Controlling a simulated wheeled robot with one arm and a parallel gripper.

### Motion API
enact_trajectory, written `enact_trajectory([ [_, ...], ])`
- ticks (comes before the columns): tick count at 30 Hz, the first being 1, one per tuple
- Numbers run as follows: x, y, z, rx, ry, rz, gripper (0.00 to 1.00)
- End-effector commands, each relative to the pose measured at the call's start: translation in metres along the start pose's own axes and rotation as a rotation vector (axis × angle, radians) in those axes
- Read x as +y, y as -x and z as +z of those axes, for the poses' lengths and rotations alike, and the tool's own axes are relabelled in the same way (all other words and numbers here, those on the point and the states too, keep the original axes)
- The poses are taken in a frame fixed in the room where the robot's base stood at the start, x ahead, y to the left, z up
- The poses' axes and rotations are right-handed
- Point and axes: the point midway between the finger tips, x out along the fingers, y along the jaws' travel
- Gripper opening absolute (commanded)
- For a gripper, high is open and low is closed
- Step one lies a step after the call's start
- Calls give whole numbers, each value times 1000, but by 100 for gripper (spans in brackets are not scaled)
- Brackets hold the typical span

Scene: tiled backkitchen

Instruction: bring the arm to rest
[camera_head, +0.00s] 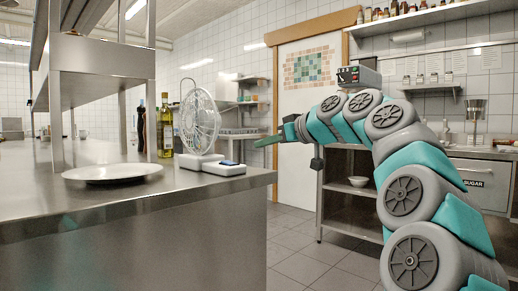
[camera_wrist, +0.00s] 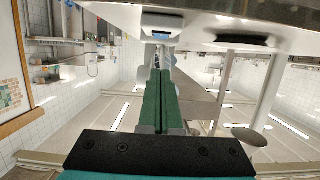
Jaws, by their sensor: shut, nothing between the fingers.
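My gripper (camera_head: 268,141) is at the end of my arm, held in the air just off the right end of the steel counter (camera_head: 225,184). Its green fingers point left toward the counter's corner. In the wrist view the fingers of my gripper (camera_wrist: 158,100) lie side by side, shut with nothing between them. My arm arches from the lower right up and over to the left.
On the counter are a white plate (camera_head: 112,172), a white fan (camera_head: 200,122), a scale-like white device (camera_head: 226,169) and an oil bottle (camera_head: 165,127). A steel shelf post (camera_head: 151,85) rises from it. A steel side table (camera_head: 345,208) stands behind my arm. Tiled floor (camera_head: 312,256) is free between.

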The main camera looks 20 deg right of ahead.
Motion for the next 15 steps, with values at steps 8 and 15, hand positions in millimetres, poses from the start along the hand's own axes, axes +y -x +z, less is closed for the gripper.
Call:
enact_trajectory([
  [8, -63, -14, 38, -158, -58, -78, 0],
  [15, -150, -9, 127, -442, -145, -126, 0],
])
